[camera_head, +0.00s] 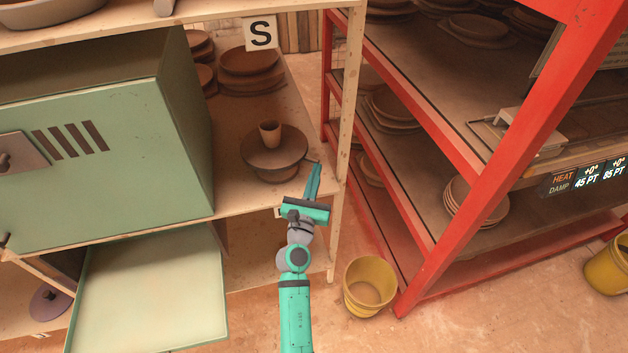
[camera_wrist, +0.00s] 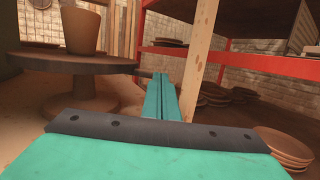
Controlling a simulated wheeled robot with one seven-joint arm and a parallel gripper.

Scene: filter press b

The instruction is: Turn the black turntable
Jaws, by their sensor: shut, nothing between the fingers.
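The black turntable (camera_head: 273,155), a dark round disc on a short pedestal, stands on the wooden shelf. A small clay cup (camera_head: 270,133) stands upright on the disc. My gripper (camera_head: 314,166) is shut and empty, its fingers at the right side of the turntable, close to the rim. In the wrist view the turntable (camera_wrist: 75,63) is at the left with the cup (camera_wrist: 81,30) on it. The gripper's teal fingertips (camera_wrist: 160,78) are together, to the right of the disc's edge. I cannot tell whether they touch it.
A pale wooden post (camera_head: 345,110) rises just right of my gripper. A green cabinet (camera_head: 110,140) stands left of the turntable. Stacked clay dishes (camera_head: 250,70) lie behind it. A red rack (camera_head: 440,190) is to the right, with a yellow bucket (camera_head: 369,287) on the floor.

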